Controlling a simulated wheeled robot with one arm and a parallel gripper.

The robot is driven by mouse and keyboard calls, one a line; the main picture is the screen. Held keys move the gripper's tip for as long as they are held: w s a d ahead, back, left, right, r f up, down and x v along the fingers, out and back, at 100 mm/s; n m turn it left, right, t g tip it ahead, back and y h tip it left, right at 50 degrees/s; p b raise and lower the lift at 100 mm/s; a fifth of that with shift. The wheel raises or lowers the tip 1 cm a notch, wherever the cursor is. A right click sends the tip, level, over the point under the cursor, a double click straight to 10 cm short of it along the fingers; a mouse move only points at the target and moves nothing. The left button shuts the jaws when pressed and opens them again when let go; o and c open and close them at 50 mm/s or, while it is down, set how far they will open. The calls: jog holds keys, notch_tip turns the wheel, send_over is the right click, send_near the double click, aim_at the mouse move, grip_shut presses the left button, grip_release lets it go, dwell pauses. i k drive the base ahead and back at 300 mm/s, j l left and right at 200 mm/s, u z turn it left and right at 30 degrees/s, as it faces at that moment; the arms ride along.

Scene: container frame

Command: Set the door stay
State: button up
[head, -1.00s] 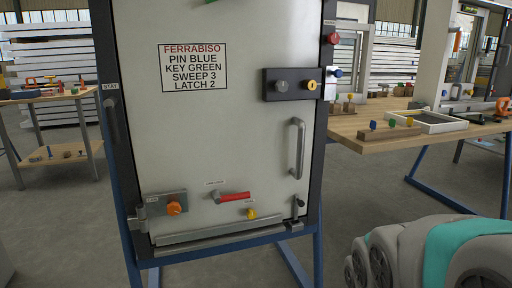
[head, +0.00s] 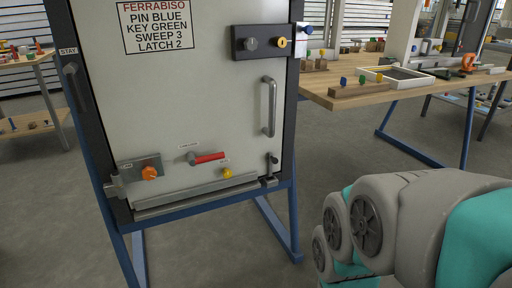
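The door stay is a dark grey lever (head: 75,86) on the left side of the frame, under a small label reading STAY (head: 69,51). It hangs down along the left post. The pale grey door (head: 185,110) appears shut in its dark frame. A sign (head: 157,27) on it reads FERRABISO, PIN BLUE, KEY GREEN, SWEEP 3, LATCH 2. My gripper is outside the view; only my grey and teal arm shows at the lower right, well apart from the door.
The door carries a bar handle (head: 268,106), a lock plate (head: 240,44), a red lever (head: 208,158) and an orange knob (head: 149,173). A wooden table (head: 345,101) with a tray (head: 372,73) stands at right. Another table (head: 20,62) is at left. The floor before the door is clear.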

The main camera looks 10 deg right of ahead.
aim_at(69, 70)
jog(key=u, duration=1.3)
jog(key=j+z, duration=0.1)
